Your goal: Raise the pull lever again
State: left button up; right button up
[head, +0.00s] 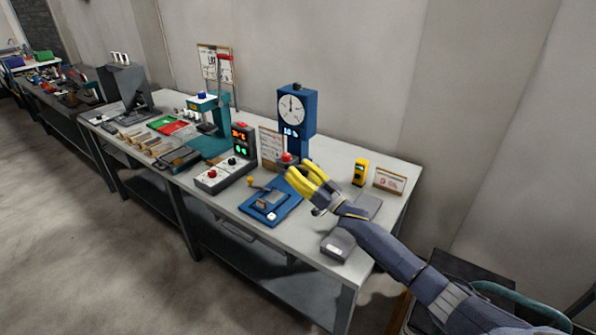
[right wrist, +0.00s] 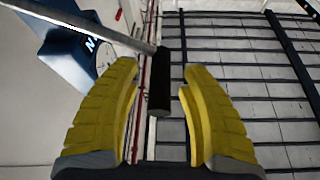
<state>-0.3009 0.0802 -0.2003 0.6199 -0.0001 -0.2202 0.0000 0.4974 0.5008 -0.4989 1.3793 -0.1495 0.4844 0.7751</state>
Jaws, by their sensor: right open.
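The pull lever (right wrist: 158,85) shows in the right wrist view as a grey rod coming in from the upper left, ending in a black cylindrical grip. The black grip stands between the two yellow fingers of my right gripper (right wrist: 158,110), with a gap visible on each side. In the head view my right gripper (head: 312,183) is over the table in front of the blue dial post (head: 298,126); I cannot make out the lever there. Part of a blue housing with white lettering (right wrist: 75,50) is beside the rod in the wrist view. My left gripper is not in view.
A blue fixture (head: 268,205) lies just left of my right gripper. A grey control box (head: 222,175) and a teal press (head: 210,145) stand further left. A yellow device (head: 360,171) and a small sign (head: 390,180) stand at right. A grey flat block (head: 338,246) lies near the front edge.

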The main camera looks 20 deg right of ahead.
jog(key=shift+o, duration=0.3)
grip_shut()
dwell(0.3)
